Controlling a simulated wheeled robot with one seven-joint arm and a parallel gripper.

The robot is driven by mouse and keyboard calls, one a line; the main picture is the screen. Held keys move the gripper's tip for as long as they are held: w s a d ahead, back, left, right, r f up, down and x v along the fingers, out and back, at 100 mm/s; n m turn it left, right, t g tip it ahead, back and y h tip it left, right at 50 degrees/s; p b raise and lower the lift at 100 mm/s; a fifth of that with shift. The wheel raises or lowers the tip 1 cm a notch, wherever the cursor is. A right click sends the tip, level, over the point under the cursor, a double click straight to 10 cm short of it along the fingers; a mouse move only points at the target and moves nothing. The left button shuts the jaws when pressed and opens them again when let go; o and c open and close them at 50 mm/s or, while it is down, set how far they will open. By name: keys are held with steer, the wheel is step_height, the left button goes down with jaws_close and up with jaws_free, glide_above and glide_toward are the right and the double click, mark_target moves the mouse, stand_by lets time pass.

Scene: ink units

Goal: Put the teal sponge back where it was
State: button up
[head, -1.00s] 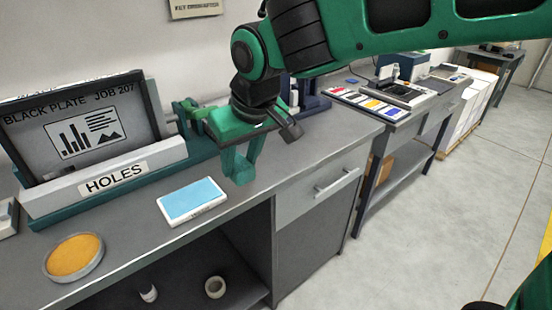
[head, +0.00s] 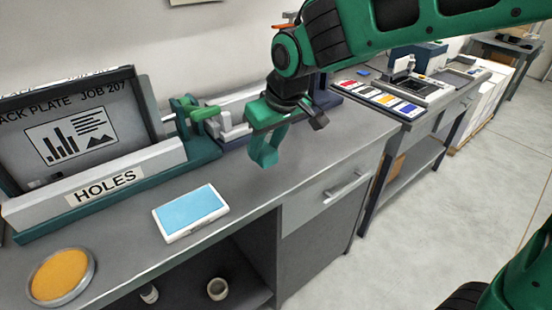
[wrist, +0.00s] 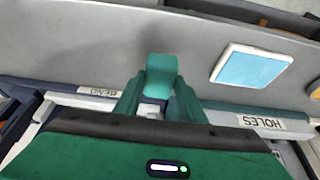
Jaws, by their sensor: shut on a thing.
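My gripper (head: 265,158) hangs above the grey counter, right of the white-framed blue pad. In the wrist view, my gripper (wrist: 158,92) is shut on a teal block, the teal sponge (wrist: 161,72), which shows between and beyond the fingertips. In the head view the sponge is hard to tell from my similarly coloured green fingers. The sponge is held over bare counter, and its height above the counter is hard to judge.
A white-framed blue pad (head: 190,212) and a round dish with an orange pad (head: 62,277) lie on the counter (head: 300,165). A rack labelled HOLES (head: 105,187) holds a dark plate behind them. A dark blue stand (head: 322,92) is behind my gripper.

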steer(key=w+d+f, duration=0.2)
steer(key=d, duration=0.1)
steer(key=shift+w+f, duration=0.2)
steer(key=shift+w, duration=0.15)
steer(key=shift+f, duration=1.95)
steer(key=o, duration=1.1)
steer(key=shift+f, duration=0.1)
steer(key=v, duration=1.2)
